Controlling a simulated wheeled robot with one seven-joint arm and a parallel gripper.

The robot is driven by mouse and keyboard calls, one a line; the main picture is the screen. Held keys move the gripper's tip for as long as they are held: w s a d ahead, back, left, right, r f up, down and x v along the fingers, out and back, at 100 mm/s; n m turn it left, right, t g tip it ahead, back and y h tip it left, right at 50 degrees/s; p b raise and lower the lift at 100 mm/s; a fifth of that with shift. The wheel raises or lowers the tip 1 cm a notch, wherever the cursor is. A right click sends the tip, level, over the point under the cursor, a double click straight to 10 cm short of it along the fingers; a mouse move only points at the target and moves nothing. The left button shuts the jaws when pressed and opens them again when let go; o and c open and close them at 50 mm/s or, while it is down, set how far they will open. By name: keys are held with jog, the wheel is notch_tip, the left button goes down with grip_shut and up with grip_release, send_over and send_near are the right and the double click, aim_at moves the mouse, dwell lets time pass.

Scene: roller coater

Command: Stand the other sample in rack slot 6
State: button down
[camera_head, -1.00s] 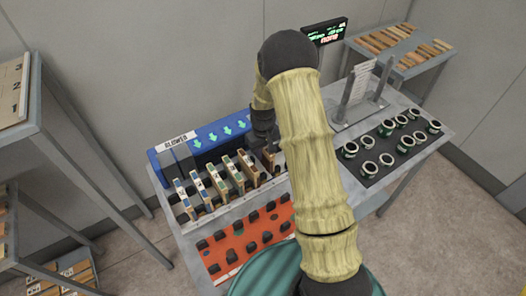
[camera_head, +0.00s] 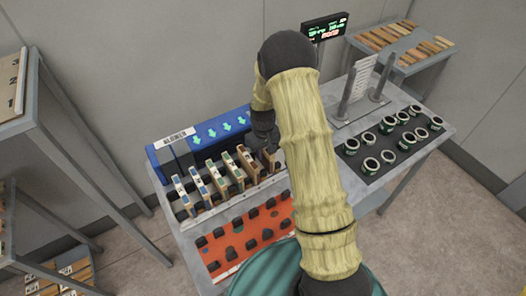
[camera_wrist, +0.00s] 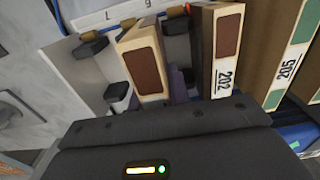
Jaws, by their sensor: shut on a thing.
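The sample in my gripper is a wooden panel with a brown patch (camera_wrist: 146,68), and its lower part is hidden by the gripper body. In the wrist view it stands just by the rack label that reads as an upside-down 6 (camera_wrist: 148,21). I cannot tell whether it is fully seated. My gripper (camera_wrist: 150,100) is shut on it; in the head view the gripper (camera_head: 266,143) is at the right end of the row of samples.
The rack (camera_head: 208,209) holds several upright samples, left of my gripper. A blue unit with green arrows (camera_head: 215,130) stands behind it. An orange tray (camera_head: 232,255) lies in front. Several dark-rimmed cups (camera_head: 388,125) stand on a black mat to the right.

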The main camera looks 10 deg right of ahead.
dwell(0.3)
jog(key=shift+f+b, duration=0.95)
jog(key=shift+f, duration=0.35)
jog(key=c, duration=0.8)
grip_release()
jog(key=shift+c, duration=0.2)
jog(key=shift+r+p, duration=2.55)
jog(key=shift+r, duration=1.45)
